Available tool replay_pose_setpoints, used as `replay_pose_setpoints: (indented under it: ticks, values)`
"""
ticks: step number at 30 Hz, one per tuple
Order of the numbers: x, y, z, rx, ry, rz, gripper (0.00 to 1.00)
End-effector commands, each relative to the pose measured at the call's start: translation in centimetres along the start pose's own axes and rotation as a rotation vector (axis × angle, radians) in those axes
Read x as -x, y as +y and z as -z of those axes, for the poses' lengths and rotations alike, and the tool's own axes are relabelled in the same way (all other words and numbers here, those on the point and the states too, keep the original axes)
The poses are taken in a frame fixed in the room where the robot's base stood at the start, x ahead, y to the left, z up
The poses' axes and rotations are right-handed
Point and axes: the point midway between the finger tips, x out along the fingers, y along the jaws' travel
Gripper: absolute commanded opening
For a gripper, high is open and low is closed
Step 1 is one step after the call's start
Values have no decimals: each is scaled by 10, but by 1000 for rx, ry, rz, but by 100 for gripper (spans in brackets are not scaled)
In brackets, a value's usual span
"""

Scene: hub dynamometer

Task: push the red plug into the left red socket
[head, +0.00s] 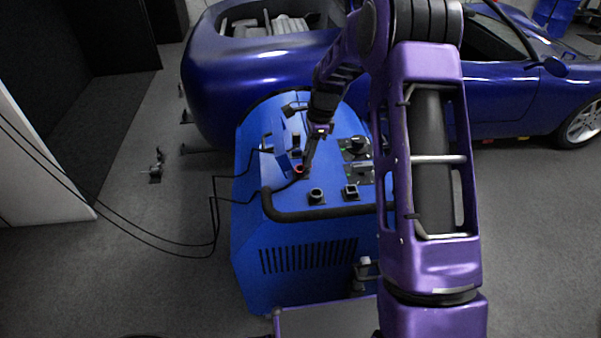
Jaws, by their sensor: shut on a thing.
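A small red piece (298,169) shows at the tip of my gripper (305,172), over the top of the blue dynamometer unit (252,215). I take it for the red plug; a dark cable appears to run from it to the left. My gripper points down and is shut on it. The fingers and the plug are small in the head view. I cannot make out the left red socket, nor tell whether the plug touches the panel or a socket.
Two dark fittings, one round (316,196) and one square (350,191), stand near the unit's front, behind a black handrail (320,213). Black cables (150,240) hang to the left. A blue car (255,75) stands behind.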

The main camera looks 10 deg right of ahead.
Motion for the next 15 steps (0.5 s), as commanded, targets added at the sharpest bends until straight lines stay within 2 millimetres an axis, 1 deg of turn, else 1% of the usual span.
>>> replay_pose_setpoints:
  ticks: [15]
  values:
    - [-2,-30,-9,0,0,0,0]
